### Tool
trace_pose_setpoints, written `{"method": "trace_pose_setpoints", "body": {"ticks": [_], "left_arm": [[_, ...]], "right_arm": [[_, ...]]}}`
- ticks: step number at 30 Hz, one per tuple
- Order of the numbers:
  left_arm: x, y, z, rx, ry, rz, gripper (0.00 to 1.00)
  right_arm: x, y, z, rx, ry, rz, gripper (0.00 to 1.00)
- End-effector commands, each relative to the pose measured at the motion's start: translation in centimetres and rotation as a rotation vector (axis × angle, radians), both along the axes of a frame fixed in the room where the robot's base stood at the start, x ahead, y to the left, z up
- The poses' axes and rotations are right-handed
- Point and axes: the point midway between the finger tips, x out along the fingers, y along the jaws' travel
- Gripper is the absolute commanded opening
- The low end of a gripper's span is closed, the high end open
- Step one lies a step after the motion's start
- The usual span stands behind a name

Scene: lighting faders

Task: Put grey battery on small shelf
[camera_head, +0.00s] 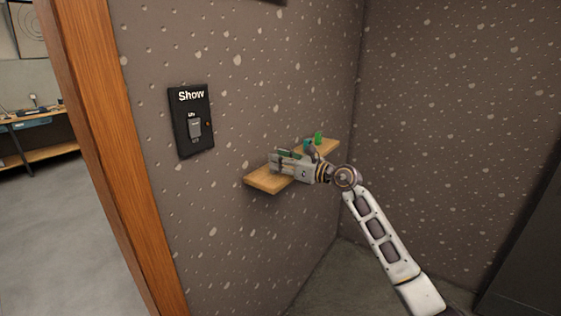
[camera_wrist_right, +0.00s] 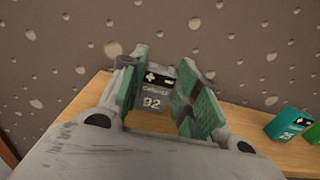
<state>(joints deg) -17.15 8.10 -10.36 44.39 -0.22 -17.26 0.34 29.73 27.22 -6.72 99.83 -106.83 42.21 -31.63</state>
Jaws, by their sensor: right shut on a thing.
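My right gripper (camera_head: 281,160) reaches in from the right over the small wooden shelf (camera_head: 264,181) on the wall. In the right wrist view, its green-padded fingers (camera_wrist_right: 155,100) are shut on the grey battery (camera_wrist_right: 154,93), which is marked "92" and has a black top band with a plus sign. The battery looks upright, over or on the shelf board (camera_wrist_right: 242,122); I cannot tell whether its base touches the wood. In the head view the gripper hides most of it. My left gripper is out of view.
A teal battery (camera_wrist_right: 288,124) marked "25" stands on the shelf to the right of the gripper. A green item (camera_head: 318,138) also stands at the shelf's far end. A black "Show" switch panel (camera_head: 191,120) is on the wall. The shelf's near end is clear.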

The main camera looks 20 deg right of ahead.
Motion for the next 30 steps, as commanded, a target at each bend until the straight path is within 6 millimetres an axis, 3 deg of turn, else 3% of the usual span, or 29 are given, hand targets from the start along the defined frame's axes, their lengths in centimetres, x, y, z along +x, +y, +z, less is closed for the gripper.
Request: {"method": "trace_pose_setpoints", "body": {"ticks": [12,13,17,30], "left_arm": [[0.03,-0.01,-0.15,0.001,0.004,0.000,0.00],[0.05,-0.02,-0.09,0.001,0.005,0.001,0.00],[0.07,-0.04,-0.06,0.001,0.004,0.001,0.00],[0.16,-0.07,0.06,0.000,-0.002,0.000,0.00]], "right_arm": [[0.01,-0.01,-0.23,0.000,-0.001,0.000,0.07],[0.00,0.00,-0.21,0.001,-0.001,0.000,0.35],[0.00,0.00,-0.19,0.001,-0.001,0.000,0.52],[0.00,0.00,-0.01,0.001,-0.001,0.000,0.53]]}}
